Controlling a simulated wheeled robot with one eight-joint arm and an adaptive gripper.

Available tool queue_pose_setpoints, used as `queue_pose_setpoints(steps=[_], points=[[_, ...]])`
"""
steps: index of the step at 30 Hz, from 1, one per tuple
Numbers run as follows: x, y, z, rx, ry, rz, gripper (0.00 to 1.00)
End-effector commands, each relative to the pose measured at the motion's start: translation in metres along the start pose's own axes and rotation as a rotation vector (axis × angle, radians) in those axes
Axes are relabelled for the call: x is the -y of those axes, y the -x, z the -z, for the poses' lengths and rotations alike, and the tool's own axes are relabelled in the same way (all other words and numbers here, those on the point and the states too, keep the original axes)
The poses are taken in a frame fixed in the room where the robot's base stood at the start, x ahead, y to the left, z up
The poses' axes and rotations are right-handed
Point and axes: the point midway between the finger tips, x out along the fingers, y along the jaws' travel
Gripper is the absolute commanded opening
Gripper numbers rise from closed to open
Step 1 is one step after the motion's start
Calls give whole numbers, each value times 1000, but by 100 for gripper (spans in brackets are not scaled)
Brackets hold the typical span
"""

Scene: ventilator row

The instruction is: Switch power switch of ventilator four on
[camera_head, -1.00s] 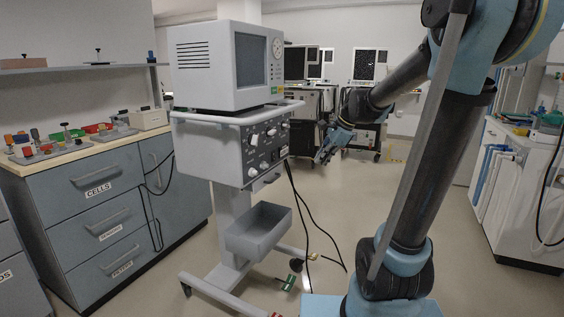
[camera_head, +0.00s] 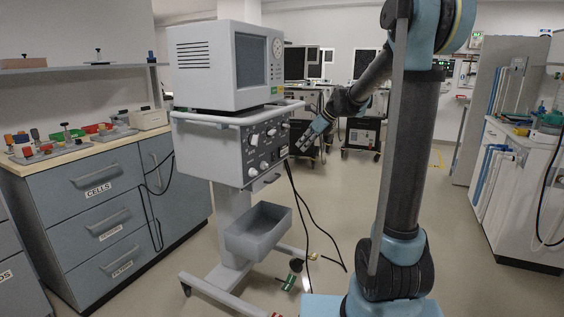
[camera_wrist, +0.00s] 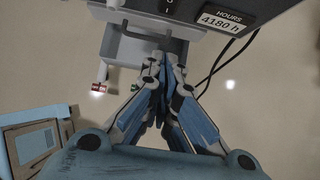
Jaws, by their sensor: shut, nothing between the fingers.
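A ventilator (camera_head: 209,140) on a wheeled stand is nearest me, with a monitor on top and a control box of knobs and dials; I cannot read a number on it. In the wrist view, the dark control panel (camera_wrist: 190,12) shows at the top edge, with a power switch (camera_wrist: 168,7) marked I and O, partly cut off by the frame. Its position is unclear. My gripper (camera_head: 299,147) is just right of the panel's right edge. In the wrist view my gripper (camera_wrist: 165,62) is shut and empty, its fingertips below the switch and seemingly apart from the panel.
An hour counter (camera_wrist: 221,21) reads 4180 h beside the switch. A grey bin (camera_head: 258,232) hangs on the stand, and black cables (camera_head: 305,215) run to the floor. A drawer cabinet (camera_head: 100,205) stands left, a white counter (camera_head: 520,190) right. More ventilators (camera_head: 365,132) stand behind.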

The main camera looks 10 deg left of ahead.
Motion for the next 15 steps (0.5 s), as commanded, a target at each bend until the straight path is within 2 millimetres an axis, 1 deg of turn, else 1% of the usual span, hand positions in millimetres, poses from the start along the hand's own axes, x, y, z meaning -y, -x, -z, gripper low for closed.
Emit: queue_pose_setpoints(steps=[5,8,11,15], points=[[0,-1,0,0,1,0,0],[0,-6,0,0,2,0,0],[0,-18,0,-1,3,-1,0],[0,-41,0,0,3,-1,0]])
